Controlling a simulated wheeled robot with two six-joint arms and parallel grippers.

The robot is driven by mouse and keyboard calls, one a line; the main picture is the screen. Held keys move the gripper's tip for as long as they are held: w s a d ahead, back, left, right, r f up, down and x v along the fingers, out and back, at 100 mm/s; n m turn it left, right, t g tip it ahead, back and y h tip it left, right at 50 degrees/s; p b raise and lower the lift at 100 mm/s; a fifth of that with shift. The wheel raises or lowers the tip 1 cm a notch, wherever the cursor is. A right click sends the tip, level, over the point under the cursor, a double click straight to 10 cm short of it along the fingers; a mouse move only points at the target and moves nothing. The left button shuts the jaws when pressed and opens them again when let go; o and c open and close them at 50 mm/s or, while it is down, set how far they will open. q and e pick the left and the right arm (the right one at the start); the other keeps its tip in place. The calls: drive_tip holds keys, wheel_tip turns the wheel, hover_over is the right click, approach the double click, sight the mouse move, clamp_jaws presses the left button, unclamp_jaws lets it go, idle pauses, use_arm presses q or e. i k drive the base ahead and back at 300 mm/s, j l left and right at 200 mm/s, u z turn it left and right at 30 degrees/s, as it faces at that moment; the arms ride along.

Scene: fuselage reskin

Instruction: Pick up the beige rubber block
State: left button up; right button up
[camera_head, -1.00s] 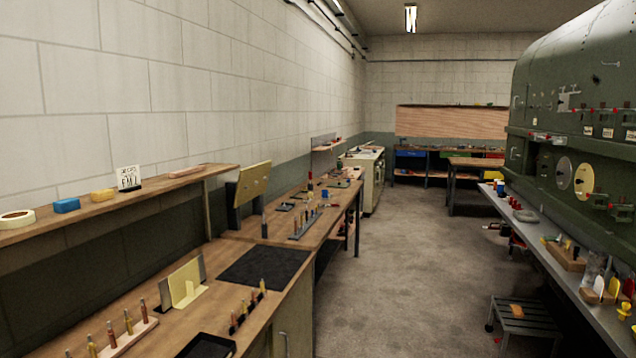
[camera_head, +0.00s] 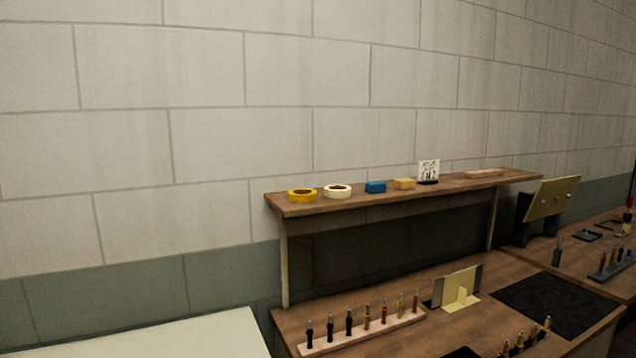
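A small tan-beige block (camera_head: 404,184) lies on the raised wooden shelf above the workbench, right of the middle of the head view. It sits just right of a blue block (camera_head: 375,187) and left of a small white sign with black lettering (camera_head: 429,171). Its top and front faces show, and nothing covers it. A flat pinkish piece (camera_head: 483,173) lies farther right on the same shelf. Neither of my grippers is in view.
A yellow tape roll (camera_head: 302,195) and a cream tape roll (camera_head: 338,191) lie at the shelf's left end. Below, the bench holds a rack of upright tools (camera_head: 362,332), a yellow bracket (camera_head: 460,289) and a black mat (camera_head: 556,304). A pale surface (camera_head: 190,335) is at lower left.

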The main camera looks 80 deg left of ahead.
sight(400, 184)
drive_tip(key=u, duration=1.85)
drive_tip(key=i+l+u, duration=0.1)
drive_tip(key=u, duration=0.15)
